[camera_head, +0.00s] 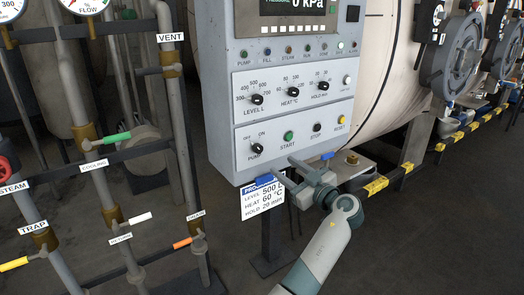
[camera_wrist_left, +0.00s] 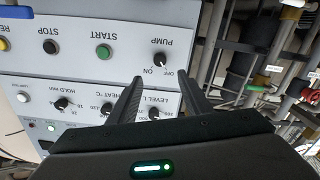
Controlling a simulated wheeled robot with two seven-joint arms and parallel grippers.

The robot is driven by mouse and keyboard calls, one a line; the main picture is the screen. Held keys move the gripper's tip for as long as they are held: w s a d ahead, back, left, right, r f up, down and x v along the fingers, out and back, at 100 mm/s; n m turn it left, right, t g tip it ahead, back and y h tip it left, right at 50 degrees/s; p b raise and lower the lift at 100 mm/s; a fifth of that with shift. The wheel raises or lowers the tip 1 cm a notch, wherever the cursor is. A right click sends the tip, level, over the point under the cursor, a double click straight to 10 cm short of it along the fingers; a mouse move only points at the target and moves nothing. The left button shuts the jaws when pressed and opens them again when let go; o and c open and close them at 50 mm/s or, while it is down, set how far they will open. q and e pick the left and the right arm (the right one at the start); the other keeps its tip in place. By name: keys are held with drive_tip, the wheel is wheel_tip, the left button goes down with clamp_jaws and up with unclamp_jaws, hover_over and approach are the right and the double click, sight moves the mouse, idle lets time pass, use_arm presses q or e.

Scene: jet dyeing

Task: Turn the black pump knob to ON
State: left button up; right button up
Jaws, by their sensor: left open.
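The black pump knob (camera_head: 257,148) sits at the lower left of the grey control panel (camera_head: 290,148), under OFF and ON labels. Its mark appears to point to the OFF side. My left gripper (camera_head: 283,167) is open and empty, below and to the right of the knob, apart from it. In the left wrist view, which is upside down, the pump knob (camera_wrist_left: 159,60) shows beyond the gap between the two fingers (camera_wrist_left: 158,80). Nothing hides it there. My right gripper is not in view.
The green START button (camera_head: 289,135), black STOP button (camera_head: 317,127) and yellow RESET button (camera_head: 341,119) are right of the knob. The LEVEL knob (camera_head: 257,99) is above. A white sheet (camera_head: 262,197) hangs below the panel. Pipes with coloured valve handles stand at left.

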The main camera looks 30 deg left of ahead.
sight(260, 150)
use_arm(q)
drive_tip(key=p+x, duration=0.2)
drive_tip(key=x, duration=1.1)
drive_tip(key=shift+w+a, duration=0.1)
drive_tip(key=shift+a, duration=0.05)
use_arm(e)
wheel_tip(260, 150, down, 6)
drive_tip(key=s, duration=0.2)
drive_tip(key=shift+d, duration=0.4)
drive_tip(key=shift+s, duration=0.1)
use_arm(q)
drive_tip(key=c, duration=1.1)
